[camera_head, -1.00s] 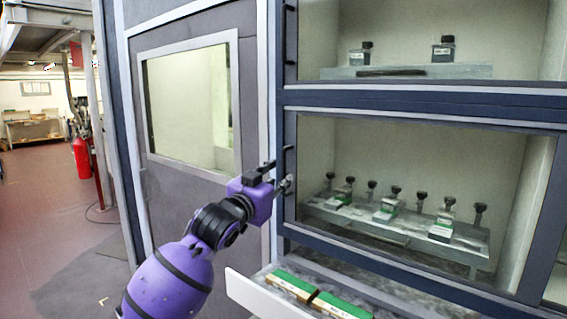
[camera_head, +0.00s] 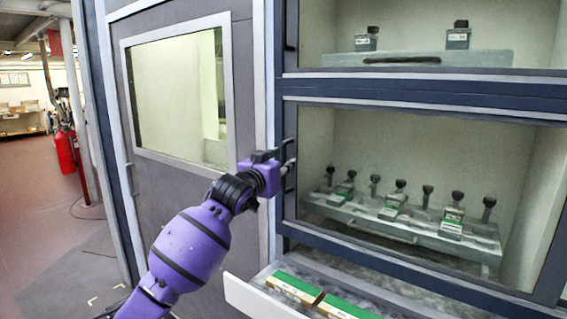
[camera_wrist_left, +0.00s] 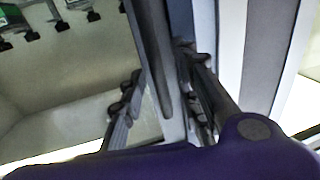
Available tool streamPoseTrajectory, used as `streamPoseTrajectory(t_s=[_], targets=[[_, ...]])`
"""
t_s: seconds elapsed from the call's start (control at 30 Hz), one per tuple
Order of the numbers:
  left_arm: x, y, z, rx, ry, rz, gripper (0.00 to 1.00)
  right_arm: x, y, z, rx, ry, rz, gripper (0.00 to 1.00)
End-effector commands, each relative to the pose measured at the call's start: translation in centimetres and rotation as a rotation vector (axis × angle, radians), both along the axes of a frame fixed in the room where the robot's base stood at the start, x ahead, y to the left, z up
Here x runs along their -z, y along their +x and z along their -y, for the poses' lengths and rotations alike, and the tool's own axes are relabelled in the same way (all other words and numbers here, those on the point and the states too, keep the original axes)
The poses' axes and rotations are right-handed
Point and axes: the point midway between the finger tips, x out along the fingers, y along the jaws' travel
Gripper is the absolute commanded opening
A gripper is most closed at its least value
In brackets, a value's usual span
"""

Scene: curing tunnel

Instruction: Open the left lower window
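The left lower window (camera_head: 400,150) is a wide glazed pane in a dark blue frame and looks closed in the head view. A dark upright handle (camera_wrist_left: 153,60) runs along its edge at its left side. My left gripper (camera_head: 287,168) is at this edge, at the handle's height. In the left wrist view, its two fingers (camera_wrist_left: 163,100) are spread apart, one on each side of the handle. I cannot tell whether either finger touches it. My right gripper is not in view.
Behind the window, several dark-capped bottles (camera_head: 392,205) stand on a grey tray (camera_head: 415,238). A white open drawer (camera_head: 250,297) with green-topped boxes (camera_head: 345,308) juts out below. A grey door (camera_head: 172,195) with a glass pane is to the left. A red extinguisher (camera_head: 65,152) stands farther back.

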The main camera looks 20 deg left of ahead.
Motion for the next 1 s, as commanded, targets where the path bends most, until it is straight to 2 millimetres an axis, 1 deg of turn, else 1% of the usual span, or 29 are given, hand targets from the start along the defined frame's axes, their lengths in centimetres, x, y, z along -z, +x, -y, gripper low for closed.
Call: streamPoseTrajectory(t_s=[0.03,0.13,0.4,0.43,0.6,0.67,1.0], targets=[[-0.31,0.4,0.09,0.0,0.0,0.003,0.3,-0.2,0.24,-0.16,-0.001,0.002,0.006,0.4],[-0.3,0.9,0.15,0.0,0.001,0.003,0.3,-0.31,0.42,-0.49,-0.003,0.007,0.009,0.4],[-0.2,1.06,0.18,0.0,0.002,0.003,0.3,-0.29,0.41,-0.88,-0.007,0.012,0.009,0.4],[-0.19,1.06,0.18,0.0,0.002,0.003,0.29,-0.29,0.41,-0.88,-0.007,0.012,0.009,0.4],[-0.19,1.05,0.18,0.0,0.002,0.003,0.07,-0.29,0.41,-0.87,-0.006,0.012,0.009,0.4],[-0.19,1.05,0.18,0.0,0.002,0.003,0.0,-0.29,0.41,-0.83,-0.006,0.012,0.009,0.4],[-0.18,1.05,0.18,0.0,0.002,0.003,0.0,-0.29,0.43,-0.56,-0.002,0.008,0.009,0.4]])
